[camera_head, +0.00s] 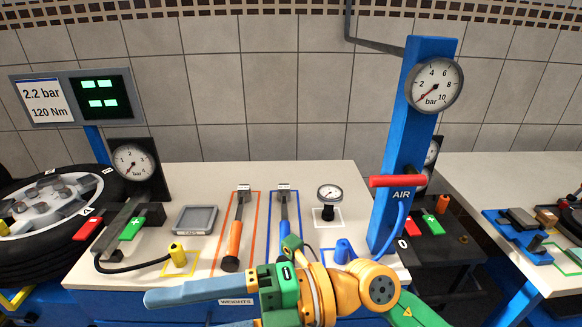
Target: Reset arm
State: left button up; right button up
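One arm of mine, yellow, green and grey-blue, comes in at the bottom from the lower right, so it appears to be my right arm. Its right gripper (182,312) points left in front of the workbench's front edge. One long grey-blue finger shows in full, and part of a second finger shows below it at the frame's bottom edge. The fingers are apart and nothing is seen between them. The lower finger is partly cut off. My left gripper is not in view. No jack can be made out.
The white workbench (300,176) holds two torque wrenches (236,230) (284,215), a grey tray (195,219), a small gauge (329,194) and a yellow fitting (178,254). A blue air post (391,220) with a red handle stands right. A wheel (45,250) lies left.

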jog(key=w+d+r+m+t+y, duration=0.1)
jog(key=w+d+r+m+t, duration=0.35)
jog(key=m+t, duration=0.5)
jog(key=w+d+r+m+t+y, duration=0.25)
jog(key=w+d+m+t, duration=0.3)
jog(key=m+t, duration=0.35)
jog(key=w+d+f+m+t+h, duration=0.1)
jog(key=w+d+f+m+h, duration=0.3)
jog(key=d+f+m+h, duration=0.45)
jog(key=w+d+f+m+t+h, duration=0.25)
jog(key=d+f+m+h, duration=0.4)
jog(key=f+h, duration=0.45)
jog(key=s+d+f+m+g+h, duration=0.2)
jog(key=s+f+g, duration=0.45)
jog(key=f, duration=0.45)
jog(key=s+d+f+g, duration=0.1)
jog(key=s+f+g, duration=0.75)
jog(key=s, duration=0.55)
notch_tip(320, 180, down, 18)
jog(key=s, duration=0.2)
jog(key=s+d+f+n+g, duration=0.1)
jog(key=s+d+f+g, duration=0.1)
jog(key=s+f, duration=0.7)
jog(key=s, duration=0.3)
jog(key=shift+s+f, duration=0.15)
jog(key=shift+f, duration=0.25)
